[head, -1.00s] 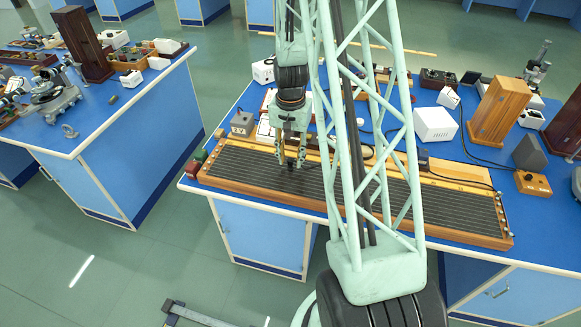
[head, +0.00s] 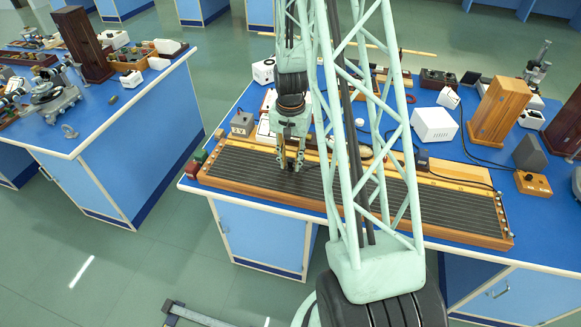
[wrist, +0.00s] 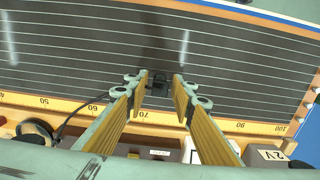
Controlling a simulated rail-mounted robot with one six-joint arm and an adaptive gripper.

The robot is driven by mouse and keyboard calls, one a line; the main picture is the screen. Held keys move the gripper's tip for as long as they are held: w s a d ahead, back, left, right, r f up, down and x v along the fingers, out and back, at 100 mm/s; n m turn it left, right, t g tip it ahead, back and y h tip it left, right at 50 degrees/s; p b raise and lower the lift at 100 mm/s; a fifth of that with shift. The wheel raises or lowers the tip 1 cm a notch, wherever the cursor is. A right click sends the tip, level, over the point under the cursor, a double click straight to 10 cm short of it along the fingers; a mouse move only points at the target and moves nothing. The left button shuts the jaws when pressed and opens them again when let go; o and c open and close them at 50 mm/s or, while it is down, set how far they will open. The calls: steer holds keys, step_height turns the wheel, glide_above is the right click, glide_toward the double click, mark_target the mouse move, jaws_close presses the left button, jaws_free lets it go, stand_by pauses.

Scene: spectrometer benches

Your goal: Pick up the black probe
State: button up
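The black probe (wrist: 160,79) is a small dark piece on the dark, lined board (wrist: 60,60), and in the wrist view it lies between my fingertips. Against the dark board its outline is hard to make out. My gripper (wrist: 158,85) is open, with one finger on each side of the probe and a small gap visible to each. In the head view my gripper (head: 291,166) points down at the left part of the board (head: 430,205), its tips at or just above the surface. The probe cannot be told apart there.
A wooden scale edge (wrist: 60,103) runs along the board, with a thin black cable (wrist: 82,118) crossing it. Behind stand a grey block marked 2V (head: 242,124), a white box (head: 435,125) and a tall wooden box (head: 499,110). The board's right part is clear.

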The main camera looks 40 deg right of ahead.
mark_target(291, 160)
jaws_close()
steer(key=shift+r, duration=0.1)
steer(key=shift+r, duration=1.7)
steer(key=s+a+r, duration=0.1)
steer(key=s+a, duration=0.7)
steer(key=s, duration=0.5)
steer(key=shift+s+a+r, duration=0.2)
steer(key=shift+s, duration=0.1)
steer(key=shift+w+d, duration=0.1)
